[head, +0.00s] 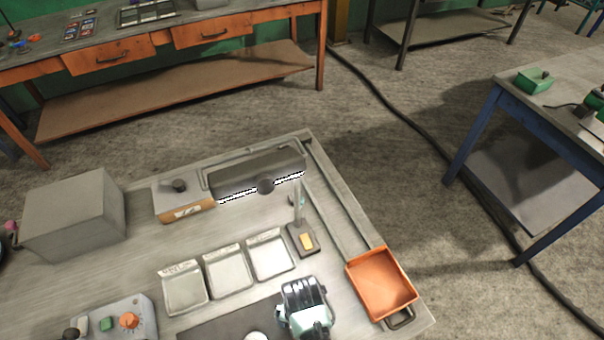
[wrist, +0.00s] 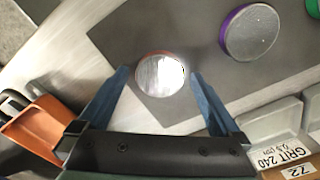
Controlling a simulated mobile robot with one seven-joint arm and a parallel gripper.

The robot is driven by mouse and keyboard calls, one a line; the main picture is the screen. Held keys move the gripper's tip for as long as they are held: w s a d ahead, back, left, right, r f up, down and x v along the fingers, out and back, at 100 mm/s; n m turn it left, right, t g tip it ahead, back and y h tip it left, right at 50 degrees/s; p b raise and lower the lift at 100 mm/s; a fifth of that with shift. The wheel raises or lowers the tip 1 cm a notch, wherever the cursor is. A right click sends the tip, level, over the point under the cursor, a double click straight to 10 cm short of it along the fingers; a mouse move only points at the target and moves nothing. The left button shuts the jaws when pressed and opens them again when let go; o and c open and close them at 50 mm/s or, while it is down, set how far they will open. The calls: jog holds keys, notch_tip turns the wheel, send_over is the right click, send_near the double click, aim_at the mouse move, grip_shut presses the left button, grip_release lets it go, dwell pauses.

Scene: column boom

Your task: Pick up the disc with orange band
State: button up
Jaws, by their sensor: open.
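The disc with orange band (wrist: 160,76) lies on a dark mat (wrist: 195,45) in the wrist view. Its top is bright and shiny, and a thin orange-brown edge shows at its upper side. My gripper (wrist: 159,76) is open, with its two blue fingers on either side of this disc. I cannot tell whether the fingers touch it. A disc with a purple band (wrist: 252,33) lies to the right, outside the fingers. In the head view my gripper (head: 305,318) is over the right end of the mat and hides the orange-banded disc.
An orange bin (head: 381,284) stands right of my gripper. Several metal trays (head: 228,270) lie behind the mat. A small stand (head: 303,239) and a long dark lamp-like bar (head: 258,175) rise farther back. A control box (head: 121,318) is at left. A green-edged thing shows at the wrist view's top right corner.

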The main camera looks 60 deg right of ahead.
jog(key=c, duration=1.6)
jog(key=shift+r, duration=0.15)
